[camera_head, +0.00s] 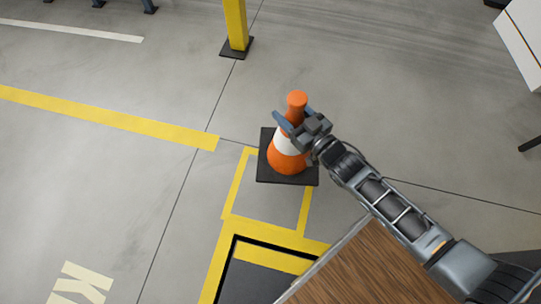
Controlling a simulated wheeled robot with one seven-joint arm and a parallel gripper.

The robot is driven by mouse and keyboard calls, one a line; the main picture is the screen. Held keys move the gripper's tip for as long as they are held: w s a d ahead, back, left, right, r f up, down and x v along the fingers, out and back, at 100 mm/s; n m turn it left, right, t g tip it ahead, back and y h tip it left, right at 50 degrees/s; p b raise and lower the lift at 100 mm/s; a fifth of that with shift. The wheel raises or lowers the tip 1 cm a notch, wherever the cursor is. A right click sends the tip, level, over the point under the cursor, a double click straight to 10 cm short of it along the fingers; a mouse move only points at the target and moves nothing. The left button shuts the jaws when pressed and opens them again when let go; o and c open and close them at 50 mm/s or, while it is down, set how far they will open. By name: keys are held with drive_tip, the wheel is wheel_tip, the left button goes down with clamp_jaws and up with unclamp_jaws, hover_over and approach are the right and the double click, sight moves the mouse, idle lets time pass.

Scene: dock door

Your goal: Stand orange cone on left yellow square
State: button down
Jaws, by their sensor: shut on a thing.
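The orange cone (288,160) has a white band and a square black base. It looks upright. My gripper (295,122) is shut on the cone's upper part, with blue fingers on either side below the orange top. A yellow outlined square (237,186) is on the floor under and in front of the cone. The cone's black base covers the square's far right part and reaches past its right line. I cannot tell whether the base touches the floor or hangs just above it. No second such square shows clearly.
A yellow post (236,25) on a dark foot stands behind. A yellow floor line (110,117) runs at left. A dark yellow-edged area (250,280) and a brown wooden surface (360,270) are at the front. A white object (522,40) is at the upper right. Floor at left is clear.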

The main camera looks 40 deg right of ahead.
drive_tip(key=s+f+n+y, duration=0.1)
drive_tip(key=s+f, duration=0.1)
drive_tip(key=s+d+f+n+y, duration=0.1)
drive_tip(key=s+f+y, duration=0.1)
drive_tip(key=f, duration=0.1)
drive_tip(key=shift+s+d+f, duration=0.1)
drive_tip(key=shift+s+d, duration=0.1)
drive_tip(key=shift+s, duration=0.15)
drive_tip(key=b, duration=0.7)
hover_over(267, 172)
drive_tip(key=shift+y, duration=0.3)
drive_tip(key=shift+f, duration=5.65)
drive_tip(key=shift+c, duration=1.2)
unclamp_jaws()
drive_tip(key=shift+f, duration=0.1)
